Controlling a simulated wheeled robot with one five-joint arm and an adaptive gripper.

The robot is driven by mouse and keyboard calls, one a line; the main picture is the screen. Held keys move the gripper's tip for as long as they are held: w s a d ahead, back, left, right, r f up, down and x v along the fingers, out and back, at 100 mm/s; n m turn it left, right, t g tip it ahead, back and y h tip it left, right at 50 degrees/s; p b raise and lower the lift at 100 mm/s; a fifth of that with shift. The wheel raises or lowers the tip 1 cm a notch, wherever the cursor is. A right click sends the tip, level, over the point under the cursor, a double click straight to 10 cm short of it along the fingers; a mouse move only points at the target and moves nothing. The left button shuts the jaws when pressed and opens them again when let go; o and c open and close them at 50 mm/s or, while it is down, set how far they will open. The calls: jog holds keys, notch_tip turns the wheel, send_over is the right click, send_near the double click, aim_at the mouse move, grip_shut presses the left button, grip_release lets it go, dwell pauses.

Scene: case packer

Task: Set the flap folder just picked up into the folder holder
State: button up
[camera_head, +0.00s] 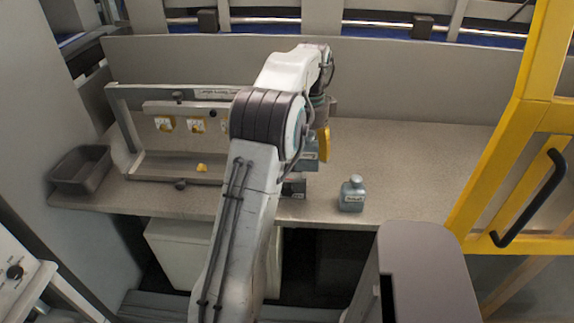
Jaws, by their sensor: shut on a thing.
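My white arm reaches over the bench, and my gripper (316,130) is at its far end, right of the grey frame, mostly hidden behind the arm. It is shut on a yellow-orange piece, which I take to be the flap folder (325,145); only part of it shows, above the bench. The grey frame at the left of the bench, probably the folder holder (185,107), has a crossbar with several yellow-and-white labels. A small yellow piece (201,168) lies low in the frame. My arm hides the frame's right end.
A blue-grey bottle (352,196) stands near the bench's front edge. Blue-grey and dark items sit partly hidden beside the arm. A dark open bin (82,169) is at the left end. A yellow guard door with a black handle (531,199) stands at the right. The bench's right side is clear.

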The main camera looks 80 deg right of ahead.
jog(key=shift+w+d+f+p, duration=0.1)
jog(key=shift+w+d+f, duration=0.25)
jog(key=shift+w+f, duration=0.7)
jog(key=shift+w+d+f+p, duration=0.1)
jog(key=shift+w+d+f, duration=0.2)
jog(key=shift+w+f, duration=0.7)
jog(key=shift+w+d+f+p, duration=0.1)
jog(key=shift+w+d+f, duration=0.35)
jog(key=shift+f, duration=1.1)
jog(key=shift+a+f, duration=0.1)
jog(key=shift+f, duration=0.05)
jog(key=o, duration=1.3)
notch_tip(320, 180, up, 12)
jog(key=shift+w+r+p, duration=0.1)
jog(key=shift+r+p, duration=0.05)
jog(key=shift+p, duration=0.7)
